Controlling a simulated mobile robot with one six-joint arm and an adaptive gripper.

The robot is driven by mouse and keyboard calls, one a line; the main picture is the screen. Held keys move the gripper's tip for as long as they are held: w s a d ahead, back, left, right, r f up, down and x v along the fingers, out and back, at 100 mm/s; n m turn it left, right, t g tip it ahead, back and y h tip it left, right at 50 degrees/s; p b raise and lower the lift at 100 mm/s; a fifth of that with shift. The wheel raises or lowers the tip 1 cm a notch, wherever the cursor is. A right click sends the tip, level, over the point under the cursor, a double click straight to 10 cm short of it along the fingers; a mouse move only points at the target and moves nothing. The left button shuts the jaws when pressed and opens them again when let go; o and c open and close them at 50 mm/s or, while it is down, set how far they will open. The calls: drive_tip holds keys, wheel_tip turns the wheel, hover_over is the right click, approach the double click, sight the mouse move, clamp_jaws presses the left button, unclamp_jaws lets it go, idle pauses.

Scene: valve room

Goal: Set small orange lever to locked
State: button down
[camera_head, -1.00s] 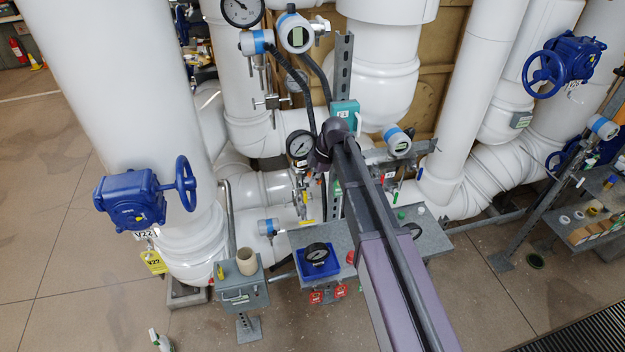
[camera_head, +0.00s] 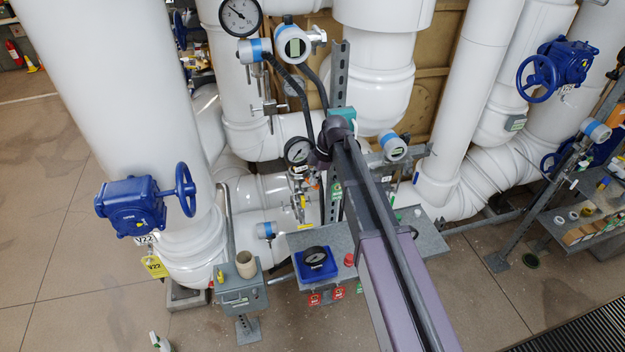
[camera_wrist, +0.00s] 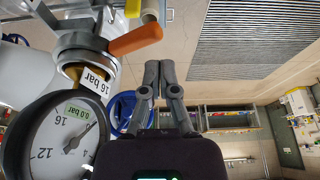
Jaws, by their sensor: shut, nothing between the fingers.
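The small orange lever (camera_wrist: 137,39) shows in the wrist view at upper left, on a metal valve fitting (camera_wrist: 88,50) with a "16 bar" tag. Its free end points toward the right. My gripper (camera_wrist: 159,68) is shut and empty in the wrist view. Its fingertips are a little below and right of the lever's end in the picture, with a gap showing between them. In the head view, a small orange spot (camera_head: 313,182) shows beside my arm's end, below a round gauge. My fingers cannot be made out there.
A pressure gauge (camera_wrist: 62,140) is close on the left in the wrist view. In the head view, a grey shelf (camera_head: 330,237) carries a blue tray (camera_head: 316,264) below my arm. White pipes (camera_head: 375,90) and a vertical metal strut (camera_head: 339,75) stand close behind.

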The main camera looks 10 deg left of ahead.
drive_tip(key=w+p+v, duration=0.1)
drive_tip(key=p+v, duration=0.5)
drive_tip(key=v, duration=0.1)
drive_tip(key=shift+a, duration=0.2)
drive_tip(key=shift+r, duration=0.1)
idle(0.6)
drive_tip(key=s+d+f+m+h+b, duration=0.1)
drive_tip(key=s+d+f+m+b, duration=0.8)
drive_tip(key=d+f+m+b, duration=0.1)
drive_tip(key=s+d+f+m+t+h+b, duration=0.1)
drive_tip(key=s+d+f+m+h+b, duration=0.1)
drive_tip(key=s+d+f+m+b, duration=0.7)
drive_tip(key=shift+s+d+f+m+t+b, duration=0.35)
drive_tip(key=shift+d+f+m+b, duration=0.7)
drive_tip(key=shift+d+f+m, duration=1.3)
drive_tip(key=shift+d+r+n, duration=0.45)
drive_tip(key=shift+r, duration=0.25)
